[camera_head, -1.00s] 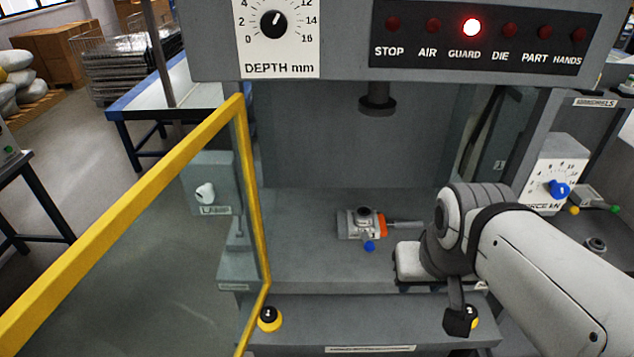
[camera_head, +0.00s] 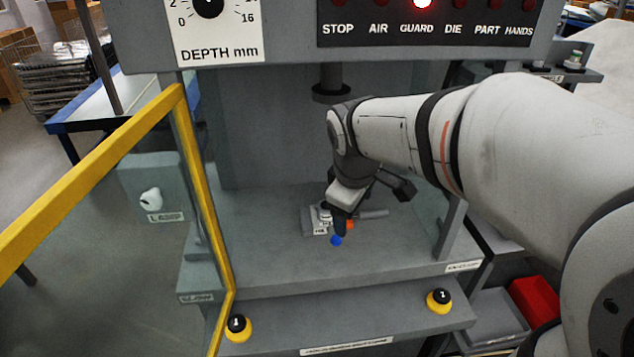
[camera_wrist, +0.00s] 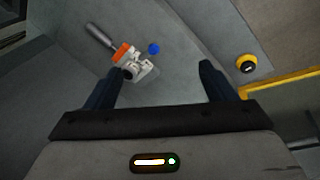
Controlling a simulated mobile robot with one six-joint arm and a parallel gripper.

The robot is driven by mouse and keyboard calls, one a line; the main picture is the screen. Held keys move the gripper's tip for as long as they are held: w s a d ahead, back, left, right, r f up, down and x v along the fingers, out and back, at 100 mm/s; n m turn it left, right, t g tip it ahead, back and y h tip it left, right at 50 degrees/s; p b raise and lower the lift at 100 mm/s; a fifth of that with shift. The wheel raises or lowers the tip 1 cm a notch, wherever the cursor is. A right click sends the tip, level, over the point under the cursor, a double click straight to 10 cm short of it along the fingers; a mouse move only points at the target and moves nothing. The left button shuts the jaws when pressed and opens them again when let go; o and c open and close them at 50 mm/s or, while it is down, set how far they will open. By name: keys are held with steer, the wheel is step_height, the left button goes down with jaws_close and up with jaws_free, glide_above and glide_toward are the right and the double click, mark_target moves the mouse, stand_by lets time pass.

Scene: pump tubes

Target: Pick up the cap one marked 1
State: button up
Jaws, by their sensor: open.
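No cap with a clearly readable 1 shows. Two black-topped yellow buttons stand on the press's front ledge: a left one (camera_head: 238,325) with a small unreadable pale mark, and a right one (camera_head: 440,298), whose mark is also too small to read for sure. The wrist view shows one button (camera_wrist: 246,63) beside the yellow frame, right of the fingers. My gripper (camera_head: 368,205) is open and empty over the press bed, apart from both buttons. In the wrist view its dark fingers (camera_wrist: 162,72) are spread. In the head view it partly hides the clamp.
A clamp (camera_head: 310,221) with an orange part, blue knob (camera_head: 336,240) and grey rod sits on the bed below my gripper. The press ram (camera_head: 331,92) hangs above. A yellow guard frame (camera_head: 205,170) stands left. A red bin (camera_head: 535,299) is at the lower right.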

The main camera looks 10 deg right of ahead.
steer(key=w+f+n+h+b, duration=0.1)
steer(key=w+f+n, duration=0.2)
steer(key=w+n, duration=0.25)
steer(key=w+f+n+b, duration=0.2)
steer(key=w+f+n, duration=0.2)
steer(key=w, duration=0.3)
steer(key=n+h+b, duration=0.1)
steer(key=n+b, duration=0.1)
steer(key=n, duration=0.6)
glide_above(323, 209)
step_height(323, 209, down, 10)
steer(key=shift+s+f, duration=0.1)
steer(key=shift+s, duration=0.05)
steer(key=p+x, duration=0.1)
steer(key=x, duration=0.4)
steer(key=shift+w+d+f, duration=0.1)
steer(key=shift+w, duration=0.15)
steer(key=c, duration=1.4)
steer(key=shift+o, duration=0.2)
